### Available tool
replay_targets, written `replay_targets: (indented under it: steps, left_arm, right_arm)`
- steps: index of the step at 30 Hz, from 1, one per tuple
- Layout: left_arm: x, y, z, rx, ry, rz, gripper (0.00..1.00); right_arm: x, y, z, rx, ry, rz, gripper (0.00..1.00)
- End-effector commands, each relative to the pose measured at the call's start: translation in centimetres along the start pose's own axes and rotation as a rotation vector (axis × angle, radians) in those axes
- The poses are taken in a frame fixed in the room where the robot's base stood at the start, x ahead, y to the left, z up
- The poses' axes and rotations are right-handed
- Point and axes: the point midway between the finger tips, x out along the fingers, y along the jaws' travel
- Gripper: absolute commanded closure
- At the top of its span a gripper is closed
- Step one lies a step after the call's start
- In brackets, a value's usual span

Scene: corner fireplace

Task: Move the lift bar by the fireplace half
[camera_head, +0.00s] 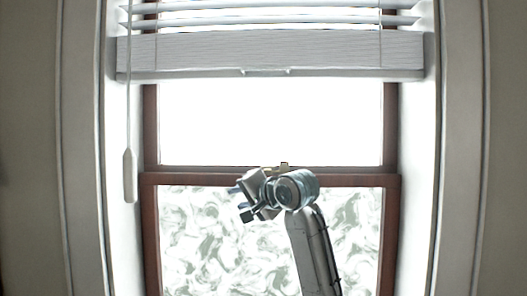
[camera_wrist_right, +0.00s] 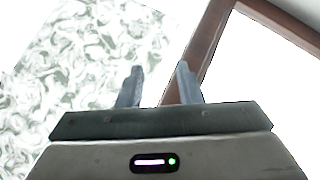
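The lift bar (camera_head: 200,55) is the wide white bottom rail of the window blind. It hangs level across the upper part of the window in the head view, with a small pale grip along the middle of its lower edge. My right gripper (camera_head: 241,203) is well below the bar, in front of the lower sash, and points to the left. In the right wrist view its two fingers (camera_wrist_right: 158,70) stand apart with nothing between them. The lift bar does not show in the right wrist view. My left gripper is in neither view.
White slats (camera_head: 270,20) are above the bar. A white wand (camera_head: 130,170) hangs at the left side of the window. Brown sash frames (camera_head: 215,179) surround clear upper glass and patterned lower glass (camera_head: 195,235). The space between my right gripper and the bar looks clear.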

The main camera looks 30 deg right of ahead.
Motion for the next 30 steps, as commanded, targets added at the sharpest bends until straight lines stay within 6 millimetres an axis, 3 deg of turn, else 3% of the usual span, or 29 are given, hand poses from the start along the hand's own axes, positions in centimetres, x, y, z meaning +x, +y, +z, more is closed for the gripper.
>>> replay_targets:
  steps: [1, 6, 9, 15, 19, 22, 30]
  left_arm:
    - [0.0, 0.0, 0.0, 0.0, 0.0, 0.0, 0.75]
    - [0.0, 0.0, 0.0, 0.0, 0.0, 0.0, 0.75]
    - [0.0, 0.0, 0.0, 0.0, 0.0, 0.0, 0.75]
    - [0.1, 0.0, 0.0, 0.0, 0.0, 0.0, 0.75]
    - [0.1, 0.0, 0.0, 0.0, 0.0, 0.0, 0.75]
    - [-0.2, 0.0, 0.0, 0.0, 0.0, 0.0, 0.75]
    - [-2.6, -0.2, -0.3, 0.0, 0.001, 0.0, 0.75]
  right_arm:
    - [-2.4, -3.1, -1.8, 0.031, 0.021, -0.047, 0.68]
    - [-10.6, -11.0, -5.9, 0.147, 0.054, -0.179, 0.68]
    - [-15.8, -14.6, -7.7, 0.21, 0.065, -0.252, 0.68]
    - [-23.5, -18.7, -9.5, 0.296, 0.071, -0.351, 0.68]
    - [-26.0, -19.7, -10.0, 0.323, 0.071, -0.382, 0.68]
    - [-26.3, -20.1, -10.1, 0.332, 0.069, -0.388, 0.68]
    - [-22.6, -21.9, -10.8, 0.333, 0.065, -0.386, 0.68]
